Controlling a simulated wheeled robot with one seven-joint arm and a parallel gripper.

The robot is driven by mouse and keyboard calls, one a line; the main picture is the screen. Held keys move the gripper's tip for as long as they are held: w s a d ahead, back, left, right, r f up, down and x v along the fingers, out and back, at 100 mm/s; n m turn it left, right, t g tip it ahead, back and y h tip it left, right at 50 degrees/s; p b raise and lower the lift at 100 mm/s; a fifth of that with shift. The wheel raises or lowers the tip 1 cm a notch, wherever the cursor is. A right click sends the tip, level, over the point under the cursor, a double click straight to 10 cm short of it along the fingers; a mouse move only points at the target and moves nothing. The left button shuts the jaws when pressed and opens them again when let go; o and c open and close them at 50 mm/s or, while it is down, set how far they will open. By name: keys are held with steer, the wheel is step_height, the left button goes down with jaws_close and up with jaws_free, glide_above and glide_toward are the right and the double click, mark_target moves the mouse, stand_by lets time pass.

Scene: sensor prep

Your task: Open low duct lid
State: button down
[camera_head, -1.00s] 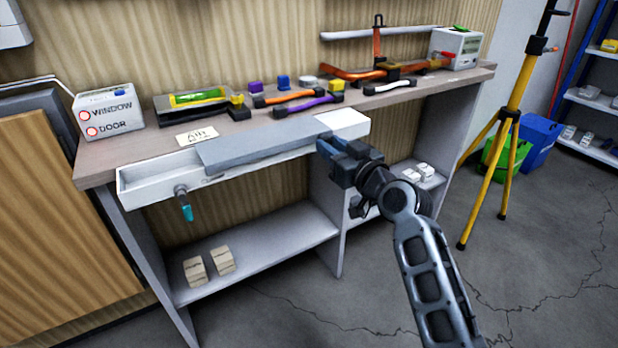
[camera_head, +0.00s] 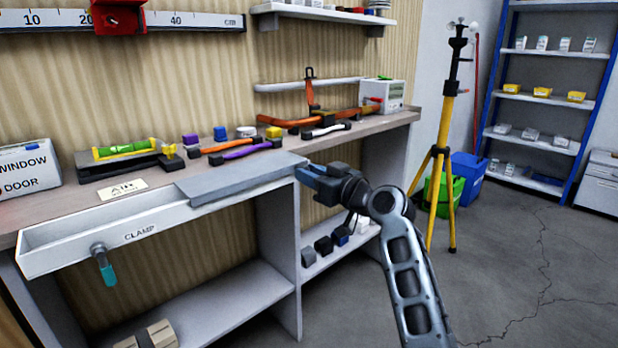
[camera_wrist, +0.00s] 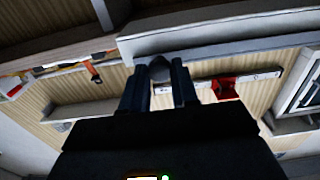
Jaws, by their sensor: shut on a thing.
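The low duct (camera_head: 75,252) is a long white trough along the front of the bench, with its left part uncovered. Its flat grey-blue lid (camera_head: 235,182) lies over the right part. My gripper (camera_head: 308,176) is at the lid's right end, and its jaws are shut on a small grey rounded piece (camera_wrist: 160,68) there, seen between the fingers in the wrist view. The exact grip is hidden in the head view. A clamp (camera_head: 103,262) with a teal handle hangs on the duct's front, left of the lid.
An AIR card (camera_head: 122,189), a green level (camera_head: 125,150) and coloured-handled tools (camera_head: 245,148) lie on the bench behind the duct. A yellow tripod (camera_head: 441,150) and green bin (camera_head: 440,192) stand to the right. The floor (camera_head: 530,270) at right is clear.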

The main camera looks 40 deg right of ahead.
steer(key=c, duration=0.9)
jaws_free()
steer(key=shift+o, duration=0.2)
steer(key=s, duration=0.7)
steer(key=shift+s, duration=0.4)
